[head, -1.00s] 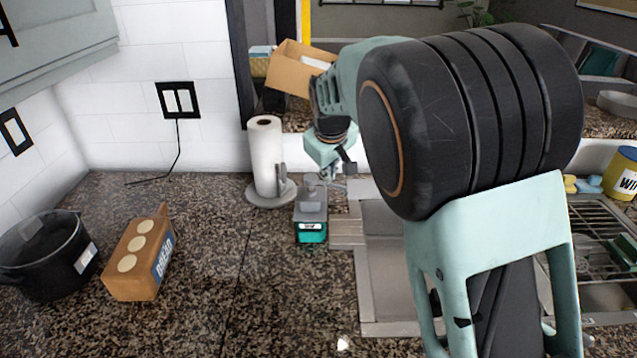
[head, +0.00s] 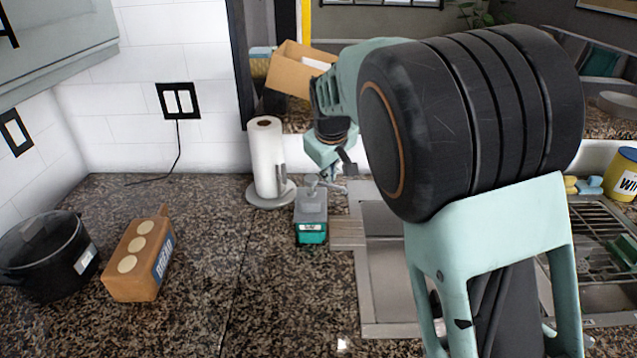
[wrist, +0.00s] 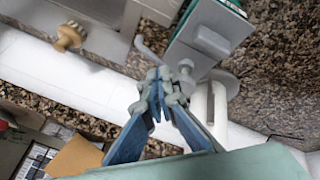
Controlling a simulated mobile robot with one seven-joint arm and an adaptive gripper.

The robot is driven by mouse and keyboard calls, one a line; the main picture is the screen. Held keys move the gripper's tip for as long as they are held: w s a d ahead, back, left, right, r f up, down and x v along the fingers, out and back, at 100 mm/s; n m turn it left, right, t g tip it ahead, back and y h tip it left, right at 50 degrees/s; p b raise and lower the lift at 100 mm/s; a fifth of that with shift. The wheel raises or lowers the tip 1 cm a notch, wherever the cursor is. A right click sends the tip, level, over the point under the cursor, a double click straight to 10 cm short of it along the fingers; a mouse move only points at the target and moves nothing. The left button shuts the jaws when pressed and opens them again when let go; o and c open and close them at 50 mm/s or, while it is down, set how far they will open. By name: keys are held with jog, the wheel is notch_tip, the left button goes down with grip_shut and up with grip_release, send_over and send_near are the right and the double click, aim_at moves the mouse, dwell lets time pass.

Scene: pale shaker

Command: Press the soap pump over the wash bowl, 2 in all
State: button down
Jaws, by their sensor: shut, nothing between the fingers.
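The soap pump (head: 311,205) is a boxy bottle, grey above and teal below with a label, upright on the counter just left of the sink. Its grey pump head and spout are at the top. In the wrist view the grey bottle (wrist: 213,38) shows at the upper right. My gripper (wrist: 163,78) is shut and empty, its tips beside the pump head; I cannot tell whether they touch it. In the head view my gripper is small, above and behind the bottle, and partly hidden by my arm. I cannot make out a wash bowl; my arm covers part of the sink area.
A paper towel roll (head: 267,158) stands close behind and left of the bottle. The sink (head: 385,275) lies to the right. A bread box (head: 139,262) and a black pot (head: 45,255) stand at the left. The counter between them and the bottle is clear.

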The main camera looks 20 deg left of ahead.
aim_at(326, 184)
jog(key=shift+f, duration=0.15)
jog(key=shift+f, duration=0.2)
jog(key=shift+b, duration=0.3)
jog(key=shift+f, duration=0.3)
dwell(0.3)
jog(key=shift+f+b, duration=0.35)
jog(key=shift+b, duration=0.1)
jog(key=shift+f, duration=0.1)
jog(key=shift+f, duration=0.25)
jog(key=shift+f+b, duration=0.1)
jog(key=shift+b, duration=0.2)
